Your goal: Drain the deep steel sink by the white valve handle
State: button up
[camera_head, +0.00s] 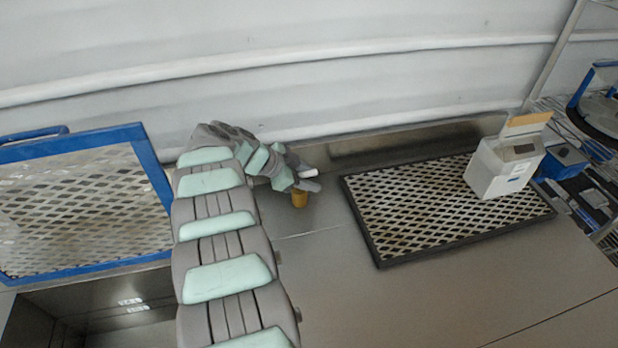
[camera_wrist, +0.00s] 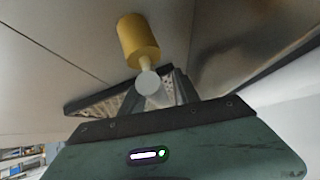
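The deep steel sink (camera_head: 95,296) is partly in view at the lower left of the head view, cut off by the frame edge. Its drain and any water cannot be made out. The valve stands on the steel bench by the back wall, with a yellow body (camera_head: 299,198) and a white handle (camera_head: 309,172). In the wrist view the yellow body (camera_wrist: 138,42) is ahead, with the handle's rounded pale end (camera_wrist: 148,82) nearer. My gripper (camera_head: 312,180) is at the valve, its fingers apart on either side of the handle. Contact with the handle cannot be told.
A blue-framed mesh screen (camera_head: 150,165) stands behind the sink. A black-framed mesh tray (camera_head: 376,250) lies to the right, with a white box (camera_head: 500,170) on it. A wire rack (camera_head: 545,105) stands far right. The front bench is clear.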

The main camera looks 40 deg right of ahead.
jog(key=shift+r, duration=0.15)
notch_tip(320, 180, up, 20)
jog(key=p, duration=0.6)
dwell(0.3)
